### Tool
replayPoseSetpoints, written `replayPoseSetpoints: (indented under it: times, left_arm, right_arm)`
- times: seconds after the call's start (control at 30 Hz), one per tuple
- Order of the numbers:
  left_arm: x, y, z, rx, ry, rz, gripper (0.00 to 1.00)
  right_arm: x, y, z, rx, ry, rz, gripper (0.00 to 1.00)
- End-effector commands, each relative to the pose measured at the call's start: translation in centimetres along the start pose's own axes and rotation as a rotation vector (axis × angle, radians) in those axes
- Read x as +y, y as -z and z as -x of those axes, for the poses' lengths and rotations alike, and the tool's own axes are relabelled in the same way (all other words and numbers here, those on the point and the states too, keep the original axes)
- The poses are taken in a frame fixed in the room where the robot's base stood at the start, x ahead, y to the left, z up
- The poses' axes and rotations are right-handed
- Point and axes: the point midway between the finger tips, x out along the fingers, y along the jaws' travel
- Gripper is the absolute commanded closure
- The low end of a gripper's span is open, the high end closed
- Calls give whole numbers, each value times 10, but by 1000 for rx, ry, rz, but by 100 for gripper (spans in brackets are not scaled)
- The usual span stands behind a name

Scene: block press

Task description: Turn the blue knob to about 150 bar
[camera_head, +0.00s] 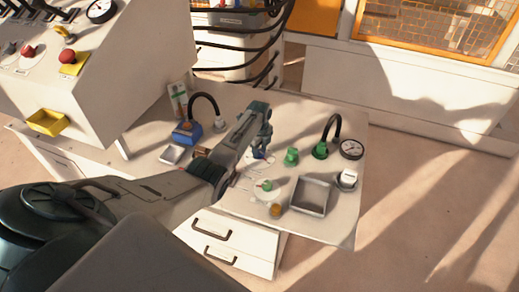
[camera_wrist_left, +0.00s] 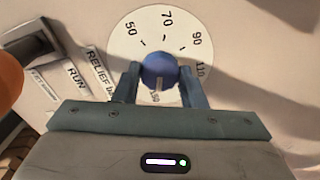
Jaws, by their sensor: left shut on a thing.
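The blue knob (camera_wrist_left: 160,68) sits at the centre of a round white dial (camera_wrist_left: 143,27) in the left wrist view. My left gripper (camera_wrist_left: 159,75) is shut on it, one finger on each side. The dial reads 50, 70, 90 and 110 clockwise. The knob's white pointer line faces down toward my gripper, near a small mark that I cannot read for sure. In the head view my left gripper (camera_head: 262,146) reaches down to the table and mostly hides the knob. My right gripper is not in view.
Left of the dial are RELIEF (camera_wrist_left: 100,70) and RUN (camera_wrist_left: 76,77) labels.

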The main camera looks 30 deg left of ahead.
Motion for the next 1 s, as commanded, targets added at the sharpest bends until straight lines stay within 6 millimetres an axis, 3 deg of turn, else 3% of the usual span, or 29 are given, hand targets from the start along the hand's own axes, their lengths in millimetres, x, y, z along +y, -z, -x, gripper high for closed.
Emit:
replayPoseSetpoints:
  times: [0.67,0.7,0.77,0.8,1.0]
  left_arm:
    - [-1,1,0,1,1,-59,85]
    - [-1,1,0,1,1,-59,57]
    - [-1,1,0,1,1,-59,45]
    - [0,0,0,1,1,-58,41]
    - [0,0,0,0,1,-58,41]
  right_arm:
    - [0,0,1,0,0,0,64]
    - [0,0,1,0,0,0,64]
    - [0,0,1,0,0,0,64]
    - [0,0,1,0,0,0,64]
    - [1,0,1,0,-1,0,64]
